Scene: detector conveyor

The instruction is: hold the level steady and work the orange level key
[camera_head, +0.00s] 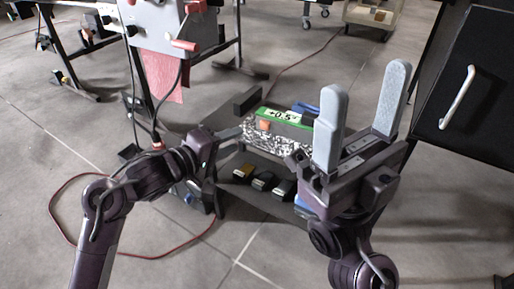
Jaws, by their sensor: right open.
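The level (290,140) is a box with a speckled black-and-white front and a green display on top reading about +0.5°. The orange level key (264,126) is on its left part. My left gripper (238,133) points right at the level's left end; whether its fingers touch or grip it cannot be made out. My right gripper (362,103) is open and empty, its two pale grey fingers pointing up and wide apart. The nearer finger stands in front of the level's right end and hides part of it.
Several small dark blocks (262,181), one with yellow, lie on a dark surface below the level. A black cabinet (480,90) with a white handle stands at the right. A grey machine (160,20) with a red cloth is at upper left. A red cable crosses the floor.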

